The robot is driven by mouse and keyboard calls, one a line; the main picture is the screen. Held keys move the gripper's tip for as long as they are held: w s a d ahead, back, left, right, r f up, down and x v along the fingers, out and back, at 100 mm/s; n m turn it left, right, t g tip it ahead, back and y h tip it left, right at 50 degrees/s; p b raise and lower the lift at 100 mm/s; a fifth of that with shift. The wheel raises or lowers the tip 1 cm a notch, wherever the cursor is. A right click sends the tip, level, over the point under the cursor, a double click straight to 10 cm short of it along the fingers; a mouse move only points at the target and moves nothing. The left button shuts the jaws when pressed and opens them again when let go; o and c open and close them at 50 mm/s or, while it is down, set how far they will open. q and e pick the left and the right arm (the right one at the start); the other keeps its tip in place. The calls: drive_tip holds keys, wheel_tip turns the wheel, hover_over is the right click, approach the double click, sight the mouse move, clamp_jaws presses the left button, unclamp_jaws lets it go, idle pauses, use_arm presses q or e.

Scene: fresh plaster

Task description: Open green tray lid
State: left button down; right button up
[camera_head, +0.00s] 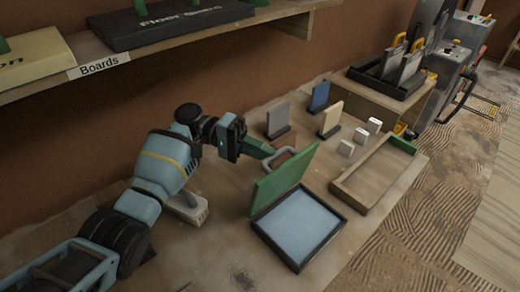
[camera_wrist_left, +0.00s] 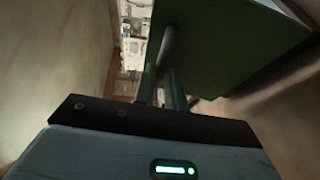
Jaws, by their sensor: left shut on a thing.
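The green tray lid (camera_head: 285,183) stands raised and tilted at the left edge of a dark-rimmed tray (camera_head: 332,237) with a pale blue inside. A grey handle (camera_head: 290,152) sticks out from the lid's outer face. My left gripper (camera_head: 269,154) reaches in from the left and is shut on this handle. In the left wrist view the lid's green underside or face (camera_wrist_left: 225,45) fills the upper right, with the handle (camera_wrist_left: 167,48) between it and my fingers (camera_wrist_left: 172,92). The exact grip on the handle is partly hidden. My right gripper is not in view.
A wooden frame tray (camera_head: 375,178) lies to the right on the bench. A dark crate (camera_head: 395,78) sits on a box at the back right. A shelf (camera_head: 75,72) overhangs the upper left.

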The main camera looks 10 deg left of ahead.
use_arm(q)
drive_tip(key=shift+w+a+f, duration=0.15)
drive_tip(key=shift+a+f, duration=0.05)
drive_tip(key=shift+f, duration=0.3)
drive_tip(key=c, duration=1.5)
unclamp_jaws()
drive_tip(key=shift+o, duration=0.2)
drive_tip(key=shift+a+r, duration=0.1)
drive_tip(key=shift+r, duration=0.1)
drive_tip(key=b+v, duration=0.2)
drive_tip(key=v, duration=0.5)
drive_tip(key=shift+a, duration=0.35)
drive_tip(key=shift+w, duration=0.1)
